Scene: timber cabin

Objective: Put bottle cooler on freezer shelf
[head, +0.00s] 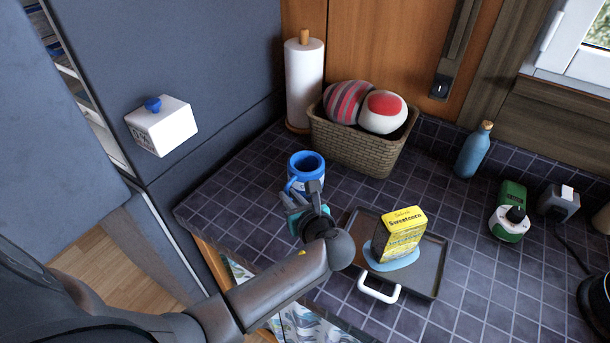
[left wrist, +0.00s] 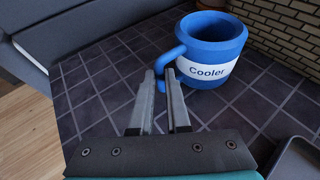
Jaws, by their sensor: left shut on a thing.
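The bottle cooler (head: 306,166) is a blue mug-shaped holder with a white band. It stands upright on the dark tiled counter, and in the left wrist view (left wrist: 212,50) the band reads "Cooler". My left gripper (head: 303,190) is on the cooler's near side. In the left wrist view its two fingers (left wrist: 163,80) are shut on the cooler's blue side handle. The tall blue-grey fridge-freezer (head: 215,70) stands at the left, with an open door panel (head: 50,130) and a narrow gap showing pale shelf edges. The freezer shelf's inside is mostly hidden. My right gripper is not in view.
A wicker basket (head: 355,145) with round cushions and a paper roll (head: 304,80) stand behind the cooler. A dark tray (head: 428,262) with a yellow Sweetcorn box (head: 402,236) is to the right. A white box (head: 165,128) is on the fridge-freezer's side.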

